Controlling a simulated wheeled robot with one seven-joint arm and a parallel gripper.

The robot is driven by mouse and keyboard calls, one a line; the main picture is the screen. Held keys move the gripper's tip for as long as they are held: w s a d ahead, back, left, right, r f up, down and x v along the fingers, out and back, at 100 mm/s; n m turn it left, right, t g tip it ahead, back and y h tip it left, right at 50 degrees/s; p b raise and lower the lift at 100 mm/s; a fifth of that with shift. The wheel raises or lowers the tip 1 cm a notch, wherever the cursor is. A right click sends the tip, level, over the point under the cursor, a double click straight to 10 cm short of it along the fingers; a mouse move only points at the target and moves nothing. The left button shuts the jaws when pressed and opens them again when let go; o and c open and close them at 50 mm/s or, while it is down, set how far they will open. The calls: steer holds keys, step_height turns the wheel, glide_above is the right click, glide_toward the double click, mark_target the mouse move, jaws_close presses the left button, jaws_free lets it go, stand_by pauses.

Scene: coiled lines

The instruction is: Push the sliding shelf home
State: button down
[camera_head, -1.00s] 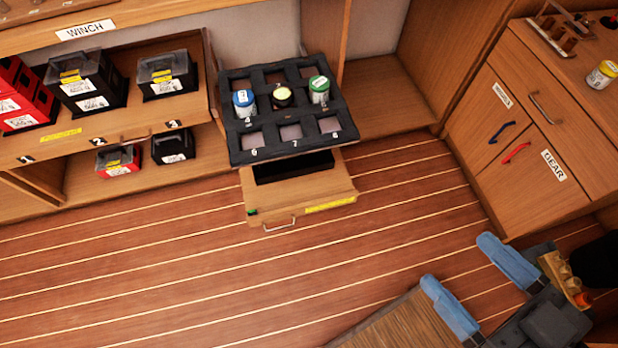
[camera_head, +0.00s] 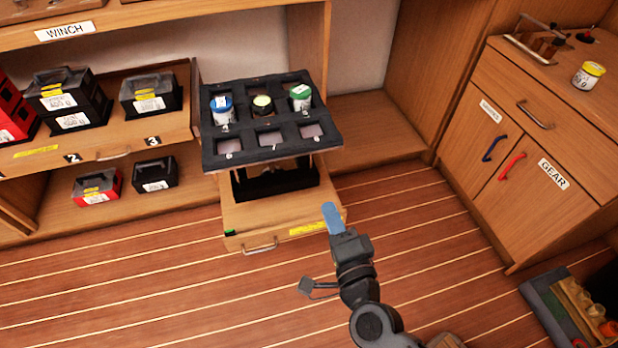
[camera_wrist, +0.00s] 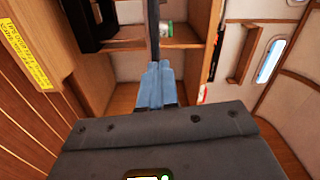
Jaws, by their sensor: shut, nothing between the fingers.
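Two pulled-out wooden units show in the head view. The left sliding shelf (camera_head: 110,165), marked 2 and 3 with a front handle, carries black boxes. The lower shelf (camera_head: 280,222), with a yellow label and handle (camera_head: 260,245), stands out under a black compartment tray (camera_head: 250,141). My gripper (camera_head: 331,213), with blue fingers, is shut and empty at the lower shelf's front right corner; contact cannot be told. In the wrist view the shut fingers (camera_wrist: 156,84) point toward the cabinet, with a yellow label (camera_wrist: 26,52) at left.
The tray holds jars with blue, yellow and green lids; one jar (camera_wrist: 166,29) shows in the wrist view. A gear cabinet (camera_head: 545,150) stands at right. Smaller boxes (camera_head: 97,187) sit on the bottom shelf. The striped floor (camera_head: 130,290) in front is clear.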

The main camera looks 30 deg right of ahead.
mark_target(303, 150)
steer(key=shift+m+h, duration=0.3)
steer(key=shift+m, duration=0.6)
steer(key=x, duration=0.5)
steer(key=f+b+x, duration=0.1)
steer(key=x, duration=0.5)
steer(key=f+x, duration=0.1)
steer(key=x, duration=0.4)
steer(key=shift+w, duration=0.45)
